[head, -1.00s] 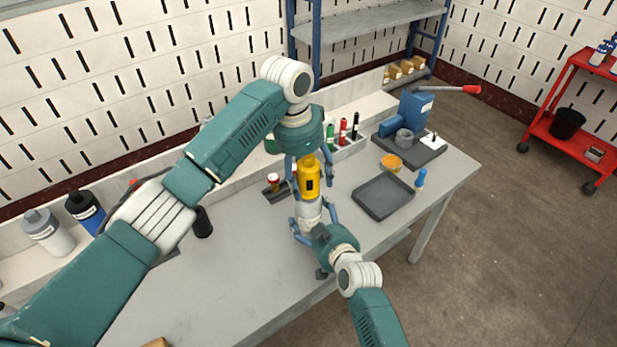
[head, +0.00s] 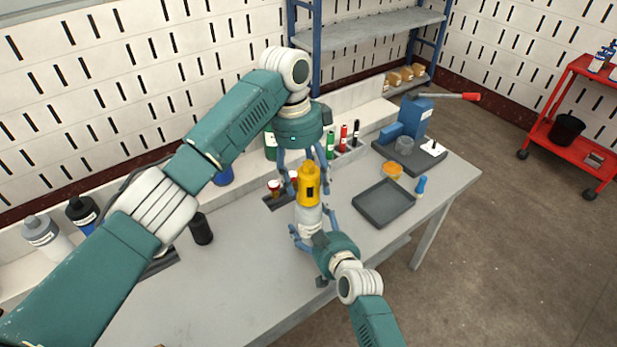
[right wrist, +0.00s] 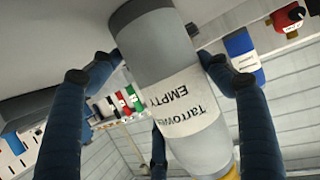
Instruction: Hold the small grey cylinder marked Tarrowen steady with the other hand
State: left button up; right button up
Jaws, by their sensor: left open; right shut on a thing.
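The small grey cylinder (head: 309,218) stands upright over the table's front part, with a yellow cap-like piece (head: 308,188) on its top. In the right wrist view, the cylinder (right wrist: 165,70) fills the middle, and its white label reads "Tarrowen EMPTY" upside down. My right gripper (head: 312,228) is shut around the cylinder's body from the front. Its fingers also flank the cylinder in the right wrist view. My left gripper (head: 306,164) is open just above the yellow piece, its fingers spread to either side. I cannot tell whether the cylinder touches the table.
A dark empty tray (head: 384,203) lies to the right, with an orange dish (head: 392,170) and a blue press-like device (head: 416,117) behind it. Small bottles (head: 274,187) stand in a rack behind the cylinder. A black cup (head: 201,229) stands left. The front left tabletop is clear.

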pick_arm(q)
jog(key=shift+f, duration=0.1)
dwell(0.3)
jog(key=shift+f, duration=1.2)
jog(key=c, duration=1.4)
jog(key=n+t, duration=0.1)
jog(key=n, duration=0.5)
jog(key=shift+w+r, duration=0.1)
jog(key=shift+w, duration=0.05)
jog(key=o, duration=1.4)
jog(key=shift+c, duration=0.2)
jog(key=shift+r, duration=0.1)
